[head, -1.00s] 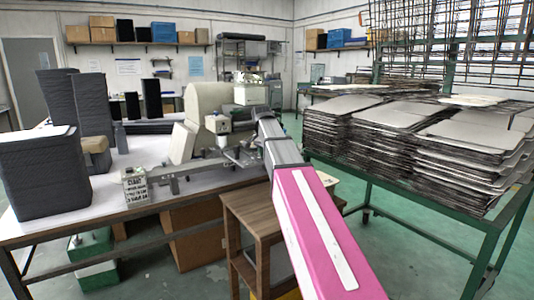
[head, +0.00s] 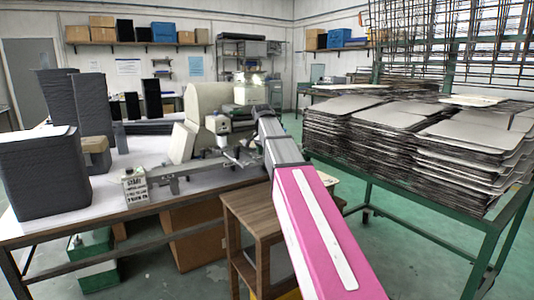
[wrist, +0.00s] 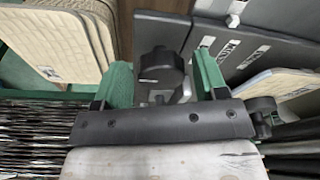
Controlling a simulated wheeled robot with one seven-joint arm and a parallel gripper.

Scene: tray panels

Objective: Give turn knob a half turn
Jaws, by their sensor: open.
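A black lobed knob (wrist: 155,68) shows in the wrist view, on a metal fitting. My gripper (wrist: 164,76) has its two green fingers apart, one on each side of the knob in that picture. A gap shows between each finger and the knob, and I cannot tell how far the fingertips are from it in depth. In the head view my pink and grey arm reaches to the bench machine (head: 208,101), and the knob cannot be made out there.
The white-topped bench (head: 108,190) carries dark stacks (head: 45,172) at left. A wooden stool (head: 255,208) stands in front of it. A green rack (head: 430,210) with piled panels (head: 350,125) is at right. Dark panels (wrist: 250,45) lie close by in the wrist view.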

